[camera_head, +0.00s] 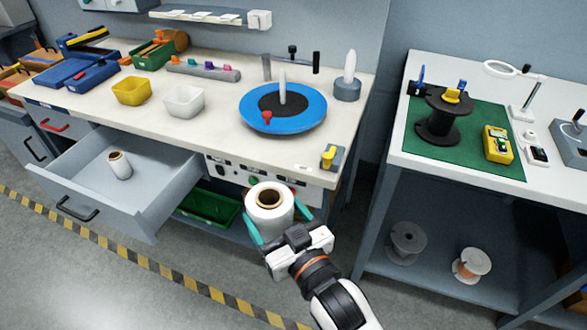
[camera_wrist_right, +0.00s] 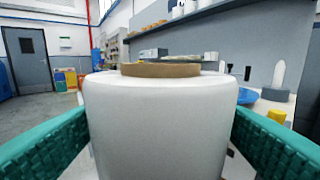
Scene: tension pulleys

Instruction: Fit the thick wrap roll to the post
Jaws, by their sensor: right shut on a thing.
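A thick white wrap roll (camera_head: 270,216) with a brown cardboard core stands upright between the teal fingers of my right gripper (camera_head: 278,222). The gripper is shut on it and holds it in the air in front of the workbench. The roll fills the middle of the right wrist view (camera_wrist_right: 160,120). A white post (camera_head: 282,86) rises from the black centre of a blue turntable (camera_head: 312,110) on the bench, beyond and above the roll. Another white post (camera_head: 350,68) stands on a grey base behind it. A thinner roll (camera_head: 119,165) stands in the open drawer. My left gripper is not in view.
The open drawer (camera_head: 150,205) juts out at the left. A yellow bin (camera_head: 131,91) and a white bin (camera_head: 184,101) stand on the bench. A yellow-and-grey device (camera_head: 331,157) sits at the bench's front right corner. A second table (camera_head: 455,168) stands at the right.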

